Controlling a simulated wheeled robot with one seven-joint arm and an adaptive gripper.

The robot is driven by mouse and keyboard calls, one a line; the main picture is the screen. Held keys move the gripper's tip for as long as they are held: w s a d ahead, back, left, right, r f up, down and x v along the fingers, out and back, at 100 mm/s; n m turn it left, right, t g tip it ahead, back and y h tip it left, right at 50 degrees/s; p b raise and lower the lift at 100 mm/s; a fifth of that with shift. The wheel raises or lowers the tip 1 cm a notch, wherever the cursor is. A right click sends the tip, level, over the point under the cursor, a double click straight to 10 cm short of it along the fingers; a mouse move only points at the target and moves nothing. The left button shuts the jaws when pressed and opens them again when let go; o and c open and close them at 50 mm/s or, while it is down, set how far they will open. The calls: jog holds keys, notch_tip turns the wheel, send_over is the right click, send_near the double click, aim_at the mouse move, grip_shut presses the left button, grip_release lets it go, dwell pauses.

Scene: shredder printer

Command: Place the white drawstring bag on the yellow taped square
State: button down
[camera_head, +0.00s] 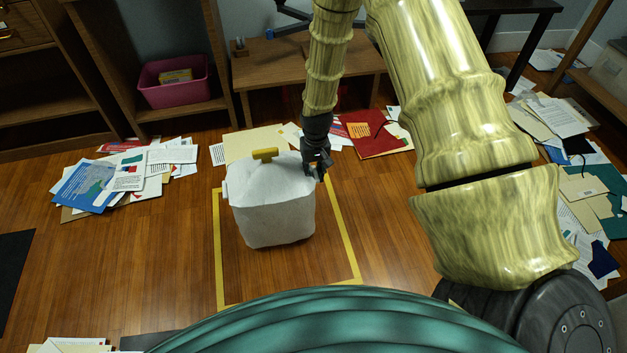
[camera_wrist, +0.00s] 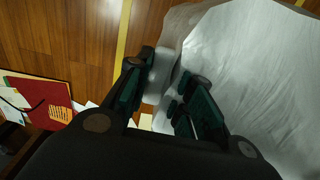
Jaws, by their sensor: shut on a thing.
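The white drawstring bag (camera_head: 272,205) is a squat white sack with a yellow piece (camera_head: 265,154) on top. In the head view it is within the outline of the yellow taped square (camera_head: 352,250), towards its back; I cannot tell whether it touches the floor. My gripper (camera_head: 318,168) is at the bag's upper right side, shut on a small white part of it. In the wrist view the bag (camera_wrist: 250,80) fills the right side, and a white tab sits between the fingers (camera_wrist: 165,90). The far edge of the square is hidden behind the bag.
Loose papers and folders (camera_head: 125,175) lie on the floor to the left, with more behind and at the right. A wooden desk (camera_head: 270,65) and a shelf with a pink bin (camera_head: 175,85) stand at the back. The wooden floor inside the square's front part is clear.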

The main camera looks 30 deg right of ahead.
jog(key=shift+w+d+f, duration=0.1)
jog(key=shift+w, duration=0.2)
jog(key=shift+f+b, duration=1.1)
jog(key=shift+f, duration=0.65)
jog(key=c, duration=1.3)
grip_release()
jog(key=shift+o, duration=0.2)
notch_tip(320, 180, up, 12)
jog(key=p, duration=0.5)
jog(key=shift+s+d, duration=0.1)
jog(key=shift+d, duration=0.05)
